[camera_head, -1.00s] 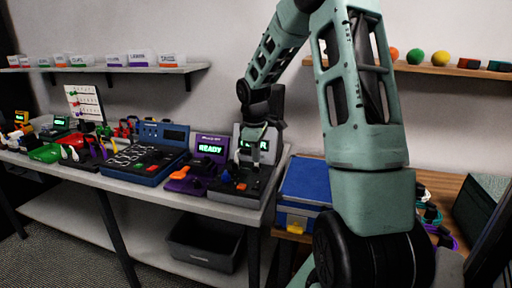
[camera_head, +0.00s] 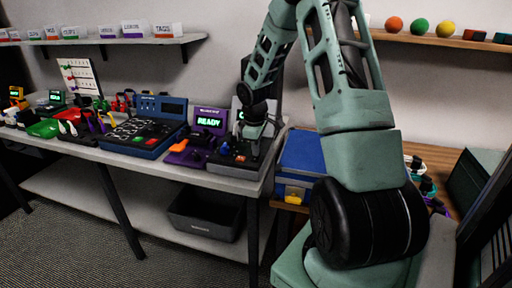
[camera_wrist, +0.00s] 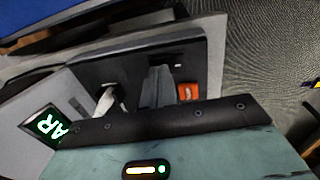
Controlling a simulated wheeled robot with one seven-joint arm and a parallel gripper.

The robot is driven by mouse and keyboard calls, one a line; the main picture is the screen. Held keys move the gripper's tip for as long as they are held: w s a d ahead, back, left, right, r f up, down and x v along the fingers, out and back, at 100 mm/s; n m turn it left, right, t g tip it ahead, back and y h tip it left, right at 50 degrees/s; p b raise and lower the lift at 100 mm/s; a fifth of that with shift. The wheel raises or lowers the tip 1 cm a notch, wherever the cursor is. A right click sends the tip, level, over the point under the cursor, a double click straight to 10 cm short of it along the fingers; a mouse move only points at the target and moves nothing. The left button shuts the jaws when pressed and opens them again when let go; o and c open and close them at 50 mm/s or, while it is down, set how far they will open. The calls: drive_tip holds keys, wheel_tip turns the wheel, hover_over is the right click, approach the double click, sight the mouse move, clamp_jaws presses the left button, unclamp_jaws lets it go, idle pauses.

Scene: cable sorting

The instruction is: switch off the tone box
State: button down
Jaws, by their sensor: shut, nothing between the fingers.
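A dark grey box with a light grey back panel (camera_head: 265,155) stands at the right end of the bench; I take it for the tone box. Its green screen is partly covered by my arm; the wrist view shows the letters "AR" on the screen (camera_wrist: 47,124). A blue knob (camera_head: 224,148) and a red switch (camera_head: 241,158) are on its top. The wrist view shows an orange-red switch (camera_wrist: 188,91) and a pale part (camera_wrist: 106,100) on the dark panel. My gripper (camera_wrist: 160,72) is shut and empty over the panel, close beside the orange-red switch. I cannot tell whether it touches.
A purple device reading "READY" (camera_head: 209,122) stands just left, with an orange part (camera_head: 179,146) in front. A blue case (camera_head: 146,138) is further left. A blue-lidded bin (camera_head: 300,165) is to the right. A black bin (camera_head: 205,215) sits on the lower shelf.

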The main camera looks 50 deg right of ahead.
drive_tip(key=shift+d+p, duration=0.1)
drive_tip(key=shift+p, duration=0.9)
drive_tip(key=shift+f+b, duration=0.25)
drive_tip(key=shift+b, duration=0.15)
drive_tip(key=shift+s+a+r, duration=0.15)
drive_tip(key=shift+s+a, duration=0.1)
drive_tip(key=shift+a, duration=0.55)
drive_tip(key=shift+r+p, duration=0.65)
wheel_tip(320, 180, up, 13)
drive_tip(key=a+p, duration=0.1)
drive_tip(key=shift+s+a+f, duration=0.2)
drive_tip(key=shift+s+a, duration=0.05)
drive_tip(key=shift+s, duration=0.1)
drive_tip(key=shift+a, duration=0.1)
